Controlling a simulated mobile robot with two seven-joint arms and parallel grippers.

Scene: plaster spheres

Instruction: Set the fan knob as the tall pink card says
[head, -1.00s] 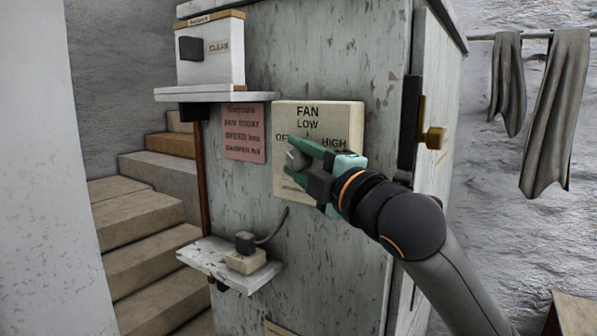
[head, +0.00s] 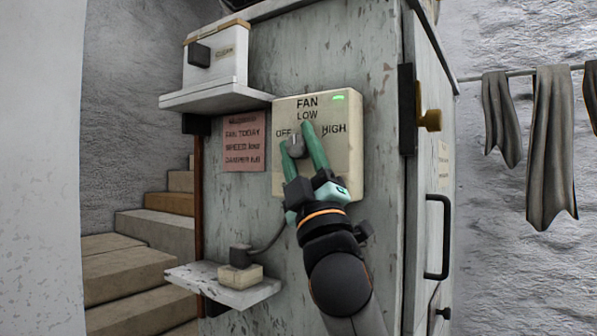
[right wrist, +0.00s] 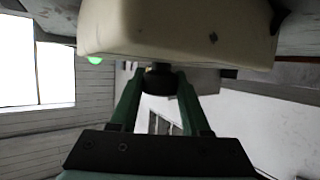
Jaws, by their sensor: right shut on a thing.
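The fan panel (head: 342,175) is a cream box on the grey cabinet, marked OFF, LOW at the top and HIGH. A small green light (head: 340,97) glows at its upper right corner. The dark fan knob (head: 296,147) sits below LOW, beside OFF; its exact pointing is hard to read. My right gripper (head: 304,142) is shut on the knob, its green fingers on either side; the right wrist view also shows the knob (right wrist: 160,80) between them. The pink card (head: 243,141) hangs left of the panel; its blurred text seems to say fan today, speed low. My left gripper is not in view.
A white box (head: 215,60) with a dark knob stands on a shelf at upper left. A lower shelf (head: 225,288) holds a small block with a dark plug and cable. A brass knob (head: 430,120) and black handle (head: 437,237) stick out at the right.

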